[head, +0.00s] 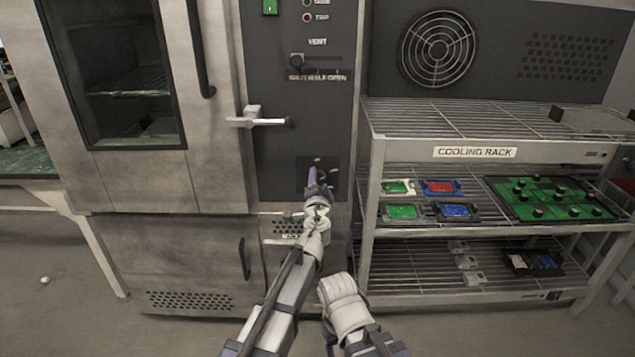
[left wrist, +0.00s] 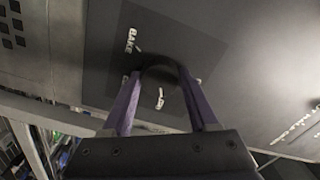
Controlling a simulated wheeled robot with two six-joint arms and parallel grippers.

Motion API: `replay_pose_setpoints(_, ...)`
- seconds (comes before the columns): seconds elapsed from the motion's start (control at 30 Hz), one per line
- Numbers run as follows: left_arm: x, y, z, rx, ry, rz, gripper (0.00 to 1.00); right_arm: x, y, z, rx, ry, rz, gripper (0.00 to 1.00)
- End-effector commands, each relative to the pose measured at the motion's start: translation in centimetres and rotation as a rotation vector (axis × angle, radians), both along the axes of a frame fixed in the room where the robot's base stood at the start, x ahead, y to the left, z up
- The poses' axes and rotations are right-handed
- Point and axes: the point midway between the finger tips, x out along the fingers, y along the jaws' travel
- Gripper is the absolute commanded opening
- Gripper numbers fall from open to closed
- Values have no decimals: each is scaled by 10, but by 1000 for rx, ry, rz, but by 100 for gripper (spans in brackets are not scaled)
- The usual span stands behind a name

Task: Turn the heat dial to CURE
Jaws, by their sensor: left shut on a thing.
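The heat dial (left wrist: 160,85) is a dark round knob on the oven's dark control panel (head: 272,168). In the left wrist view it sits between the two purple fingers of my left gripper (left wrist: 160,92), which is shut on it. The word BAKE (left wrist: 131,41) reads on the panel beside the dial. Another label by the dial is partly hidden, and I cannot read CURE anywhere. In the head view my left gripper (head: 316,186) is at the lower part of the panel and covers most of the dial. My right gripper is not in view; only part of that arm shows.
A white door handle (head: 260,121) sticks out left above my left gripper. A VENT slider (head: 297,61) is higher on the panel. The cooling rack (head: 475,153) stands close on the right, with coloured trays on its shelves. Open floor lies at lower left.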

Motion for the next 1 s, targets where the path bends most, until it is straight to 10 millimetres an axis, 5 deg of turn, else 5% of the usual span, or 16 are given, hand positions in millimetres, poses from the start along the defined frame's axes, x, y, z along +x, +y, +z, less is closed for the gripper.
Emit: replay_pose_setpoints(1.0,-1,-1,0,954,0,-1,4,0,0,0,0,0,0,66)
